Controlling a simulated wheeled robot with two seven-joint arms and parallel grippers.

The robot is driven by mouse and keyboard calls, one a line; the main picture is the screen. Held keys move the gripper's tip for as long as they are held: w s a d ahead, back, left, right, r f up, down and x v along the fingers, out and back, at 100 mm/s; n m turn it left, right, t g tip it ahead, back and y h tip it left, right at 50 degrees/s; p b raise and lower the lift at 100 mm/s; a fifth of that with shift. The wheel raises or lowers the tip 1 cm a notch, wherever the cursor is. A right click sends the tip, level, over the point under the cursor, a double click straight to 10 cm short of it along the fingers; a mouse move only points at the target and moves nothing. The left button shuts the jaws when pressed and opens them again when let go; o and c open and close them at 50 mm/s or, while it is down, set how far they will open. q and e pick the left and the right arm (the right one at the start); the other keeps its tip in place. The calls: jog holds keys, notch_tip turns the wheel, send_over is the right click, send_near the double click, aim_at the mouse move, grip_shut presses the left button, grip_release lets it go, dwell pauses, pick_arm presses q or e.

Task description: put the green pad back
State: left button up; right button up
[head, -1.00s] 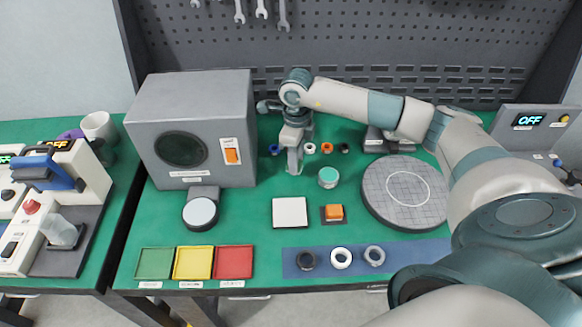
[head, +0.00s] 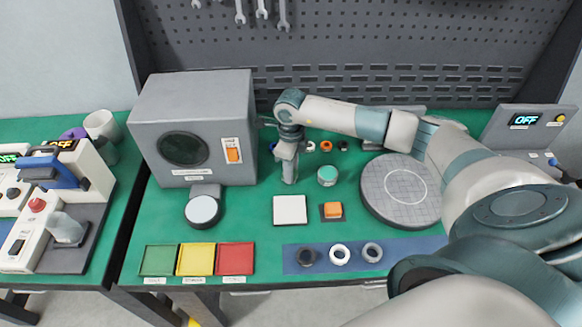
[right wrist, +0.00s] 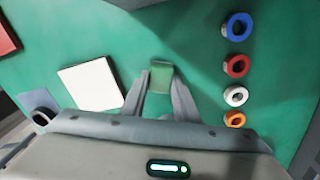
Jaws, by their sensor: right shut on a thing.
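My right gripper (head: 289,181) is low over the green table, to the left of a small round jar with a green lid (head: 327,175). In the right wrist view its two fingers (right wrist: 161,88) are closed on the green pad (right wrist: 161,75), a small green block held at the fingertips. The pad cannot be made out against the green table in the head view. A white square plate (head: 290,210) lies in front of the gripper; it also shows in the right wrist view (right wrist: 91,83). My left gripper is not in view.
A grey box machine (head: 193,125) stands left of the gripper. Several small coloured rings, including a blue one (right wrist: 238,26), lie nearby. A round grey disc (head: 403,205) is at the right. Green (head: 158,260), yellow (head: 196,259) and red (head: 235,258) trays line the front edge.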

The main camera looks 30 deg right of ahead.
jog(key=shift+f, duration=0.1)
jog(key=shift+f, duration=0.1)
jog(key=o, duration=1.1)
jog(key=shift+r, duration=0.55)
notch_tip(320, 180, up, 11)
jog(key=b, duration=0.3)
jog(key=shift+r, duration=0.15)
